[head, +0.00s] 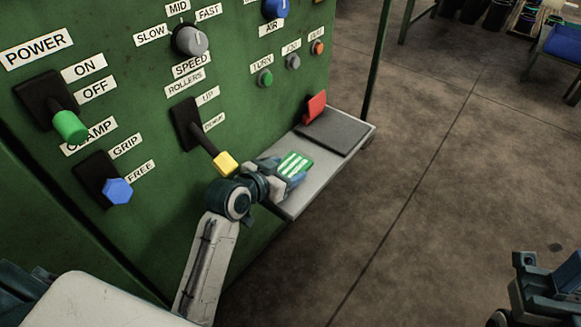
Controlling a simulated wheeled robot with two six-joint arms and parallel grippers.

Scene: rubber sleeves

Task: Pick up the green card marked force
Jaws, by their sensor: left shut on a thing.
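The green card (294,165), with white stripes or lines on its face, is at the fingers of my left gripper (286,177), over the left end of a light grey shelf. The writing on it is too small to read. My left gripper is shut on the card, and the fingers hide part of its edge. Whether the card still touches the shelf I cannot tell. My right gripper (545,285) shows partly at the lower right, over the floor and away from the shelf. Whether it is open or shut I cannot tell.
The grey shelf (314,186) juts from a green machine panel (240,110). A dark grey pad (336,130) and a red card-like piece (316,107) are farther along it. A yellow-tipped lever (225,163) sticks out close to my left wrist.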

